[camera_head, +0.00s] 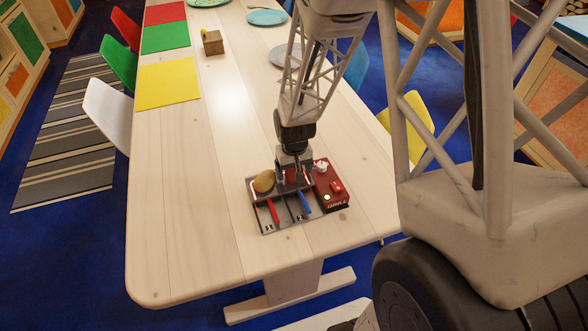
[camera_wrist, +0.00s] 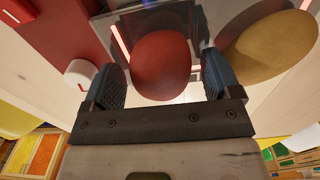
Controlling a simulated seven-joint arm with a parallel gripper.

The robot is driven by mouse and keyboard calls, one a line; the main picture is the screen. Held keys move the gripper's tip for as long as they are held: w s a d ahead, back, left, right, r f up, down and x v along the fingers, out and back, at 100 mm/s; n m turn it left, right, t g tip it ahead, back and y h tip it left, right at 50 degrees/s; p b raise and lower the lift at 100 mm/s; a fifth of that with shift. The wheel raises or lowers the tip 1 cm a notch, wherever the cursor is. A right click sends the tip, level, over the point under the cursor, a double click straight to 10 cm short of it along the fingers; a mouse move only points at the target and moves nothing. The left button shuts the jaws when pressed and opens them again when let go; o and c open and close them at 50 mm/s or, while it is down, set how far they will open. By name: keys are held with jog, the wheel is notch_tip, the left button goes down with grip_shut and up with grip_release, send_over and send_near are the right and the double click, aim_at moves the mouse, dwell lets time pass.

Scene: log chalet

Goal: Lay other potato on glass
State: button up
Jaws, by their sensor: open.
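A reddish potato (camera_wrist: 161,66) sits between the two fingers of my gripper (camera_wrist: 162,68). The fingers are open, one on each side, with a small gap at the left; contact at the right is unclear. In the head view my gripper (camera_head: 293,172) is down over the tray and mostly hides the reddish potato. A glossy, glass-like surface (camera_wrist: 150,10) shows behind that potato.
A red box (camera_head: 329,179) with a white knob and a red knob stands right of my gripper. A red bar (camera_head: 273,211) and a blue bar (camera_head: 304,202) lie at the tray's front. A wooden block (camera_head: 212,43) and coloured mats are farther back.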

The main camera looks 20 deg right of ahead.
aim_at(294, 169)
notch_tip(294, 169, up, 12)
dwell(0.8)
jog(key=shift+r, duration=0.1)
dwell(0.4)
jog(key=s+a+r+t, duration=0.1)
jog(key=s+r, duration=0.8)
jog(key=s, duration=0.2)
jog(key=s+a+r+t, duration=0.1)
jog(key=s+r, duration=0.9)
jog(key=s, duration=0.2)
jog(key=shift+s+t, duration=0.15)
jog(key=shift+t, duration=0.15)
jog(key=shift+a, duration=0.1)
dwell(0.3)
